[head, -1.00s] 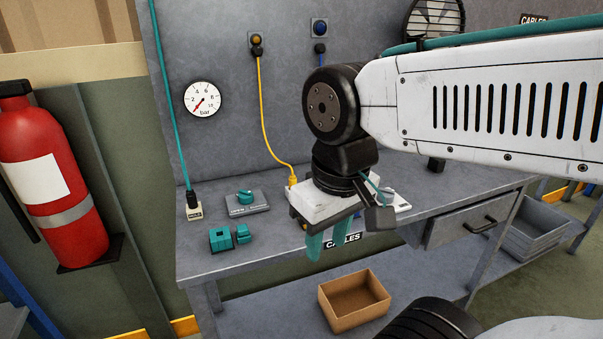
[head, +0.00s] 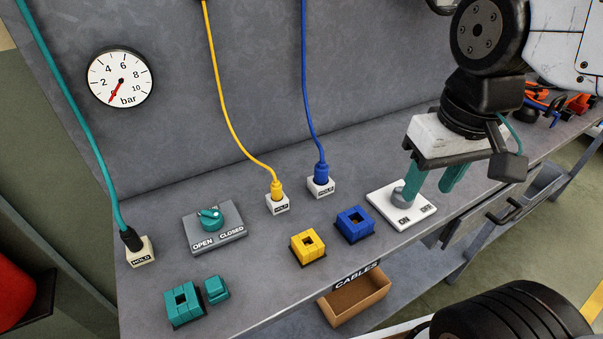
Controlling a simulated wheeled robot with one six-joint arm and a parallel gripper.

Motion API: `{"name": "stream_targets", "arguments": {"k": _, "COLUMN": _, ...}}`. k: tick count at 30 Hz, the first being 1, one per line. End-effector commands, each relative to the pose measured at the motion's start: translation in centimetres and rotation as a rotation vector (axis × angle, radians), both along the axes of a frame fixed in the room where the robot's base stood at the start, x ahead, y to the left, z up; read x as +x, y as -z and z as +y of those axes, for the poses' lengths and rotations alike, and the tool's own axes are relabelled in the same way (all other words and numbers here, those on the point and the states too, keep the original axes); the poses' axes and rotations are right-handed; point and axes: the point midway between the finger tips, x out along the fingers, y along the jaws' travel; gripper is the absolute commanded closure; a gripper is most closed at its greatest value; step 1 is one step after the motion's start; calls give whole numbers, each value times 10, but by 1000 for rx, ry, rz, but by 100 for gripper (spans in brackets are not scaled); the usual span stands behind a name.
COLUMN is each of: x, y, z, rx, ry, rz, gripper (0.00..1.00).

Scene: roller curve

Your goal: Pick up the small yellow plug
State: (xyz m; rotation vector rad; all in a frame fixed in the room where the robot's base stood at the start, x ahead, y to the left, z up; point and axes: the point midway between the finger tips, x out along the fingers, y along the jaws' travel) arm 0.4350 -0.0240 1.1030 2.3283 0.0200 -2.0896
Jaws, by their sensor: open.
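The small yellow plug (head: 277,188) hangs on the end of a yellow cable (head: 234,120). It stands upright in a white holder block (head: 278,206) marked HOLD, near the back of the bench. My gripper (head: 431,188) is to the right of the plug, with its teal fingers apart and pointing down. It is over a white plate (head: 412,216) with a grey round post (head: 400,196). The left finger overlaps the post in the picture; I cannot tell whether they touch. No object shows between the fingers.
A blue plug (head: 320,172) stands close right of the yellow one. Yellow (head: 308,256) and blue (head: 355,226) socket blocks lie in front. Bare bench lies between these.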

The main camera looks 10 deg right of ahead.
Motion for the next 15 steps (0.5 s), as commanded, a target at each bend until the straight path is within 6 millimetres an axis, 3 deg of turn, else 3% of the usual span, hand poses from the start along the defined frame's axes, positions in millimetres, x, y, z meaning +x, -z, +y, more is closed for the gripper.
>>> {"name": "stream_targets", "arguments": {"k": 5, "x": 56, "y": -3, "z": 36, "rx": 2, "ry": -81, "rz": 38, "gripper": 53}}
{"name": "stream_targets", "arguments": {"k": 9, "x": 107, "y": 5, "z": 83, "rx": -1, "ry": -148, "rz": 66, "gripper": 53}}
{"name": "stream_targets", "arguments": {"k": 15, "x": 157, "y": 32, "z": 154, "rx": -9, "ry": -223, "rz": 95, "gripper": 53}}
